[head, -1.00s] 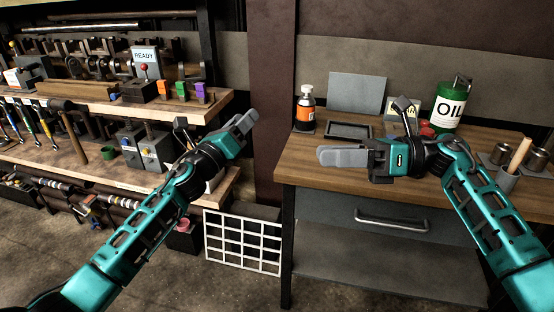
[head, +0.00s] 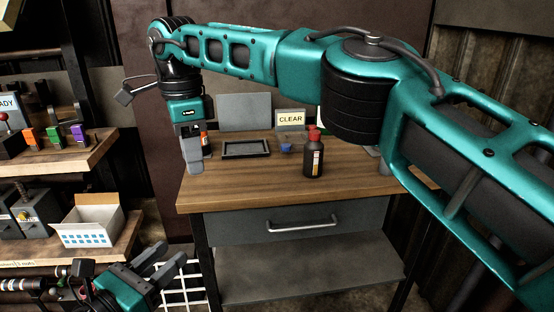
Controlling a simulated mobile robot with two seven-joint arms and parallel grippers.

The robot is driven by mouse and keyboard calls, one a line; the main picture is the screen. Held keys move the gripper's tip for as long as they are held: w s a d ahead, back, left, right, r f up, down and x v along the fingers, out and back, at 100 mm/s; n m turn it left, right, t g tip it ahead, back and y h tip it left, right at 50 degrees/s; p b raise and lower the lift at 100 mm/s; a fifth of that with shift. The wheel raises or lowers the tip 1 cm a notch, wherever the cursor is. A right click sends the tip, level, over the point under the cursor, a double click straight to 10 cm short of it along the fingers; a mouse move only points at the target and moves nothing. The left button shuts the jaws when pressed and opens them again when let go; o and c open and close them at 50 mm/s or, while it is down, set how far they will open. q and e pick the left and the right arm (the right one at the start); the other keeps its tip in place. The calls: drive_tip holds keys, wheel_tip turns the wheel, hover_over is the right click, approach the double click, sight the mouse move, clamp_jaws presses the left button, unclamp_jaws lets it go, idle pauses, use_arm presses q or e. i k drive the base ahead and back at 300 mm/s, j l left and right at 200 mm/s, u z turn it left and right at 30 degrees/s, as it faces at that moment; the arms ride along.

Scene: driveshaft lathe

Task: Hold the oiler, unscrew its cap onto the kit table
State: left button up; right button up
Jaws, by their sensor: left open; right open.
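The kit table (head: 240,188) has a wooden top and a grey drawer. My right gripper (head: 195,168) points down over its left end, open. A bottle with an orange label (head: 206,140) stands right behind it, mostly hidden; whether the fingers touch it I cannot tell. A dark bottle with a red cap (head: 314,157) stands upright near the middle of the table. No label tells me which bottle is the oiler. My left gripper (head: 174,252) is open and empty, low in front of the table's left side.
A dark shallow tray (head: 246,155), a blue piece (head: 286,148) and a CLEAR sign (head: 290,120) are on the table. My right arm hides its back right. A white box (head: 95,220) sits on the left bench; a white grid rack (head: 175,290) stands below.

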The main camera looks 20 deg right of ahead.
sight(313, 157)
drive_tip(key=u, duration=0.55)
drive_tip(key=i+u, duration=0.1)
drive_tip(key=u, duration=1)
drive_tip(key=l+u, duration=0.1)
drive_tip(key=u, duration=1.05)
drive_tip(key=l+u, duration=0.15)
drive_tip(key=u, duration=0.95)
drive_tip(key=l+u, duration=0.15)
drive_tip(key=u, duration=0.4)
drive_tip(key=k+l+u, duration=0.2)
drive_tip(key=k, duration=0.25)
drive_tip(key=k+j+z, duration=0.1)
drive_tip(key=z, duration=0.25)
drive_tip(key=k+z, duration=0.55)
drive_tip(key=z, duration=0.15)
drive_tip(key=k+j+z, duration=0.1)
drive_tip(key=k+z, duration=0.25)
drive_tip(key=z, duration=0.15)
drive_tip(key=k+z, duration=0.3)
drive_tip(key=z, duration=0.15)
drive_tip(key=k+z, duration=0.15)
drive_tip(key=z, duration=0.3)
drive_tip(key=k+z, duration=0.15)
drive_tip(key=z, duration=0.25)
drive_tip(key=k+l+z, duration=0.15)
drive_tip(key=z, duration=0.3)
drive_tip(key=k+l+z, duration=0.1)
drive_tip(key=z, duration=0.35)
